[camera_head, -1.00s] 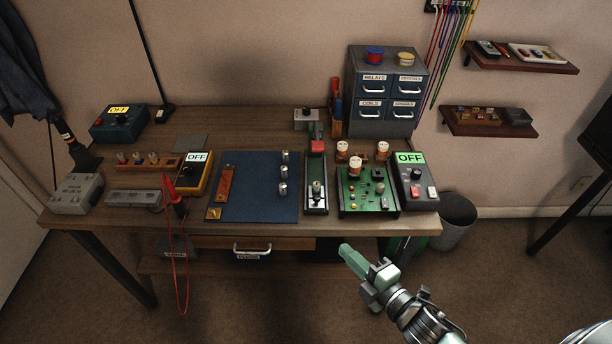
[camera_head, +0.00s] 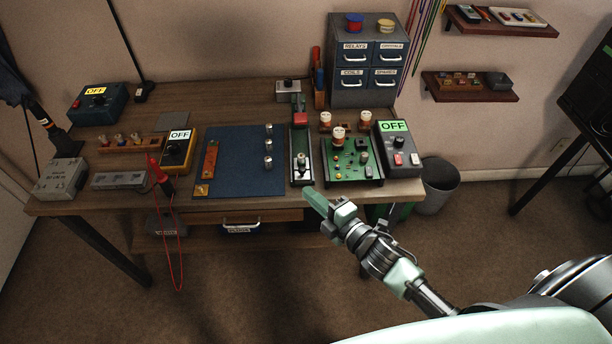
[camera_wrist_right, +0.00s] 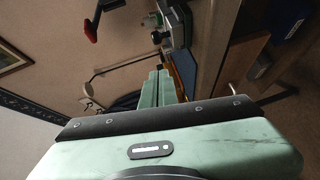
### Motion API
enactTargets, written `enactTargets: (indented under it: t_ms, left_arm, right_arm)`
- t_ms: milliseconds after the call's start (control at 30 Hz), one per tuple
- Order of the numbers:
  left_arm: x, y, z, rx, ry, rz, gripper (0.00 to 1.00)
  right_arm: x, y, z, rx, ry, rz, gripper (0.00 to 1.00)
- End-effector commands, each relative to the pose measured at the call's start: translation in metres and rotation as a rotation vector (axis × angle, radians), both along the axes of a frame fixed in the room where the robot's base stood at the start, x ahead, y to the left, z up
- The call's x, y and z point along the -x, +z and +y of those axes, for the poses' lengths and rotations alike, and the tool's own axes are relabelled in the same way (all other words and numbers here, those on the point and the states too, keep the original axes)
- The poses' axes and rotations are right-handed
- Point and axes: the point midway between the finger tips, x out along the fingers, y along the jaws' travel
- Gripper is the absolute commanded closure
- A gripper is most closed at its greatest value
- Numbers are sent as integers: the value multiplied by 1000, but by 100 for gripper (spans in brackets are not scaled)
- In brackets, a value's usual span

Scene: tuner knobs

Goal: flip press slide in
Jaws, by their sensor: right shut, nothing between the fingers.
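A long dark slide track (camera_head: 302,160) with a red block (camera_head: 300,119) at its back end and a silver knob (camera_head: 302,166) near its front lies front to back on the workbench. Right of it is a green circuit board (camera_head: 340,174). Beside that stands a dark control box (camera_head: 400,150) with a green OFF display, a black knob, and a red and a white button. My right gripper (camera_head: 309,194) is shut and empty, its tips at the bench's front edge, near the track's front end. Its pale green fingers (camera_wrist_right: 158,86) also show in the right wrist view. My left gripper is out of view.
The workbench (camera_head: 120,200) also holds a blue mat (camera_head: 235,175) with several silver knobs, a yellow meter (camera_head: 178,152) with a hanging red lead, and a drawer cabinet (camera_head: 366,65). A bin (camera_head: 440,185) stands at right. The floor in front is free.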

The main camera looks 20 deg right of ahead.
Motion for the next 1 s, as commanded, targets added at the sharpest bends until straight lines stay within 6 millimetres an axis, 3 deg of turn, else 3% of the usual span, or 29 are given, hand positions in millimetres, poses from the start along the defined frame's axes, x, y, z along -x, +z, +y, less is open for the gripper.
enactTargets:
  t_ms: [133, 300, 833, 1000]
  left_arm:
    - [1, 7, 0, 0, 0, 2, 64]
    - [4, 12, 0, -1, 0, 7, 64]
    - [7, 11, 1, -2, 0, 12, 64]
    - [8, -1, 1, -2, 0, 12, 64]
  right_arm:
    - [-30, -1, 9, 0, 0, -2, 100]
    - [-50, -6, -3, 3, 0, -1, 100]
    - [-60, -10, -8, 0, 1, 0, 100]
    - [-85, -13, -15, 2, 2, -3, 100]
